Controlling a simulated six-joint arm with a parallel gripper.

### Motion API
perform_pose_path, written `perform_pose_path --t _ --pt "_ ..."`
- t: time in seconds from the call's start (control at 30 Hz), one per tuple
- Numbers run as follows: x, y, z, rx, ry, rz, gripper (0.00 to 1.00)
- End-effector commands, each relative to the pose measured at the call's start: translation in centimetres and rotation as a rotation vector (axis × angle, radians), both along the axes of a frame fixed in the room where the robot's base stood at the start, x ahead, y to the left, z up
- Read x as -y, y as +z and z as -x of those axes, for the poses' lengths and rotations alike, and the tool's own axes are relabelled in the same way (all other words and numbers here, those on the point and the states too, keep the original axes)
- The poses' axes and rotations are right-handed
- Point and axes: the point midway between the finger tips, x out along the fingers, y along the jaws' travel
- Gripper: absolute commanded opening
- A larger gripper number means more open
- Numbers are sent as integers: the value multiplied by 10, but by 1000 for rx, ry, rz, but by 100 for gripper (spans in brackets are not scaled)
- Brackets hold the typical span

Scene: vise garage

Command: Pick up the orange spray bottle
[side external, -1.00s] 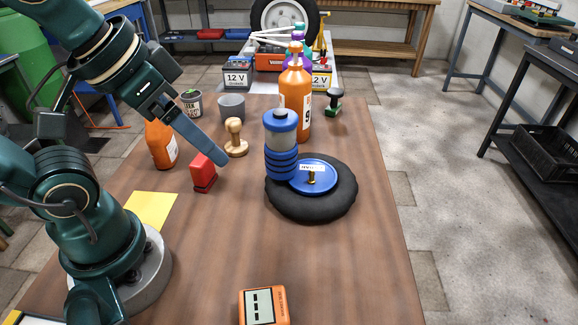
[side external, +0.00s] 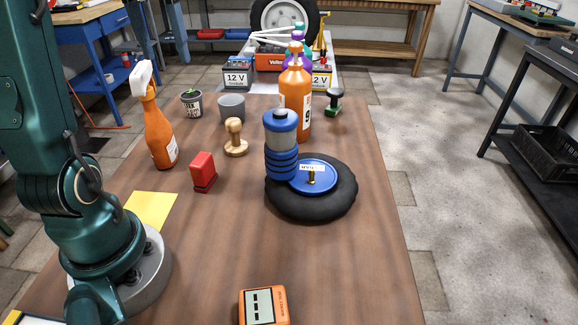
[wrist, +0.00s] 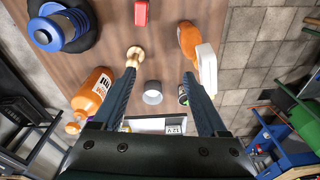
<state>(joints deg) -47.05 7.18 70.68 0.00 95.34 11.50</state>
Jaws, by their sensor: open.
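The orange spray bottle (side external: 160,138) stands upright on the left side of the wooden bench in the side view, with a white trigger head on top. In the wrist view the orange spray bottle (wrist: 190,40) shows at the upper right, its white head beside the tip of the right finger. The side view does not show my gripper.
A wooden stamp (side external: 235,138), grey cup (side external: 231,107), plant pot (side external: 191,104) and red block (side external: 203,171) stand near the spray bottle. A larger orange bottle (side external: 303,120) stands behind a blue-and-clear canister (side external: 281,145). The bench's front middle is mostly clear.

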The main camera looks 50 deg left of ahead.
Motion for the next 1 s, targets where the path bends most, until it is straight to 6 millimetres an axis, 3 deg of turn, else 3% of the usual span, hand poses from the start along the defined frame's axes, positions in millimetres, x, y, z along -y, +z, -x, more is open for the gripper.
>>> perform_pose_path --t 0.03,0.2,0.5,1.0 --pt "-13 -3 4 -15 36 14 76" --pt "-43 -10 15 -42 111 48 76" --pt "-79 -22 38 -74 211 101 76" --pt "-76 -65 36 -74 201 98 76"
